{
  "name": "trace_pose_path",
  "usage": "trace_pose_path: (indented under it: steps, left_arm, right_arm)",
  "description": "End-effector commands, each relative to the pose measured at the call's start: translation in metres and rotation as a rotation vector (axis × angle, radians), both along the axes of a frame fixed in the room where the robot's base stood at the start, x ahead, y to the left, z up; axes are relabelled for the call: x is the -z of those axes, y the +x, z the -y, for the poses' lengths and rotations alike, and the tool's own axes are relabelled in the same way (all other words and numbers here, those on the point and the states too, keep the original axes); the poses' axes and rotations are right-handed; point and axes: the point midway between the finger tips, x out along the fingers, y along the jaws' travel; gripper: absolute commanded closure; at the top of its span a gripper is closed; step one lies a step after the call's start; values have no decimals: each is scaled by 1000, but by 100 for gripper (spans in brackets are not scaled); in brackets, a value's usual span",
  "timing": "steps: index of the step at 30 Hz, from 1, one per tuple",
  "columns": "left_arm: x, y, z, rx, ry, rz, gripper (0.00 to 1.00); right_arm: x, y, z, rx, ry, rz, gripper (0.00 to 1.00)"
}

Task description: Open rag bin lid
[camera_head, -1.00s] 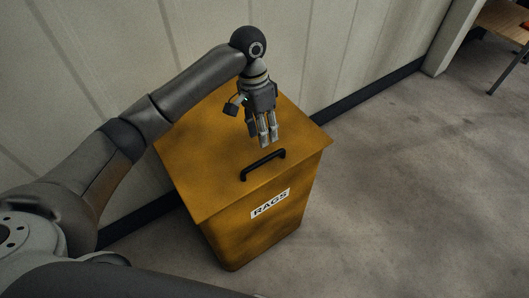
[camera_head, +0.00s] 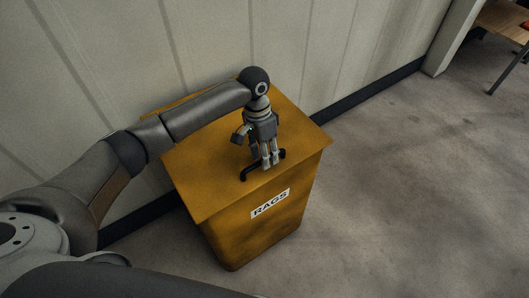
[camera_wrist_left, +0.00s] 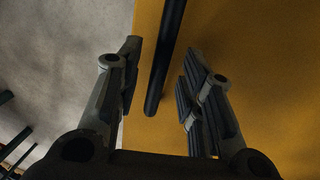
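A yellow rag bin (camera_head: 262,232) with a "RAGS" label stands against the wall. Its flat lid (camera_head: 205,180) is down, with a black bar handle (camera_head: 246,175) near the front edge. My left gripper (camera_head: 270,163) points down at the handle and hides part of it. In the left wrist view the gripper (camera_wrist_left: 158,95) is open, with one finger on each side of the handle (camera_wrist_left: 164,60) and gaps between. The lid's yellow surface (camera_wrist_left: 265,60) lies beyond the fingers. My right gripper is not in view.
A pale panelled wall (camera_head: 330,50) with a dark skirting stands behind the bin. Bare concrete floor (camera_head: 420,190) lies open to the right. A wooden bench or table (camera_head: 505,20) is at the top right corner.

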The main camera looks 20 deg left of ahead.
Motion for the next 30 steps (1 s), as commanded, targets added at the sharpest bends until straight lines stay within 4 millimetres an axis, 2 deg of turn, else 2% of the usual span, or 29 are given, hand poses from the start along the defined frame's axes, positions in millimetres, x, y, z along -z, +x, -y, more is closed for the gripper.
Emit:
trace_pose_path:
  steps: [6,15,25,30]
  left_arm:
    - [0,0,0,0,0,0,65]
    - [0,0,0,0,0,0,100]
    - [-2,0,0,0,0,1,100]
    - [-13,1,-1,0,0,1,100]
  right_arm:
    - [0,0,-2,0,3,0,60]
    - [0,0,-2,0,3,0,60]
    - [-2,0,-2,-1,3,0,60]
    - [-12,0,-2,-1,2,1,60]
